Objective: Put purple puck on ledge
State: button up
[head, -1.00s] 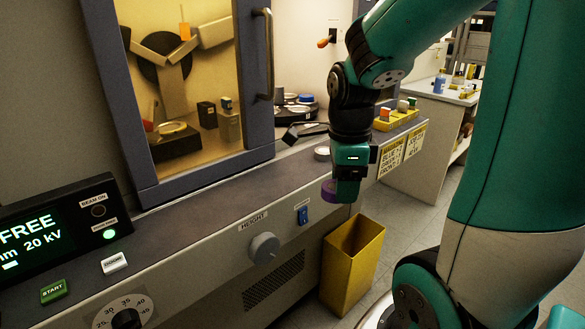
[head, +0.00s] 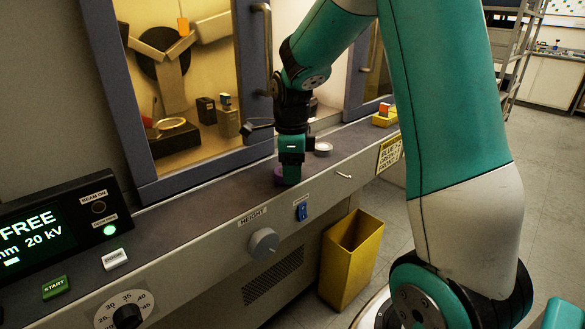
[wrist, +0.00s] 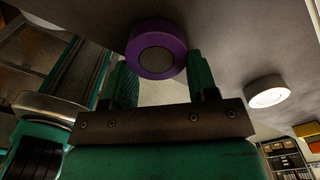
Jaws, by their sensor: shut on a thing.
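The purple puck (head: 279,172) is a short round disc with a grey centre; it also shows in the wrist view (wrist: 158,50), between the fingertips. My gripper (head: 290,180) is shut on it, one green finger on each side in the wrist view. In the head view the gripper points down over the dark ledge (head: 215,190), near its front edge, and partly hides the puck. I cannot tell whether the puck touches the ledge.
A silver-white puck (head: 323,149) sits on the ledge to the right of my gripper. A yellow bin (head: 350,262) stands on the floor below. A glass-doored chamber (head: 150,95) rises behind the ledge. The ledge to the left is clear.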

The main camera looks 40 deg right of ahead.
jog(key=shift+f, duration=0.15)
jog(key=o, duration=1.3)
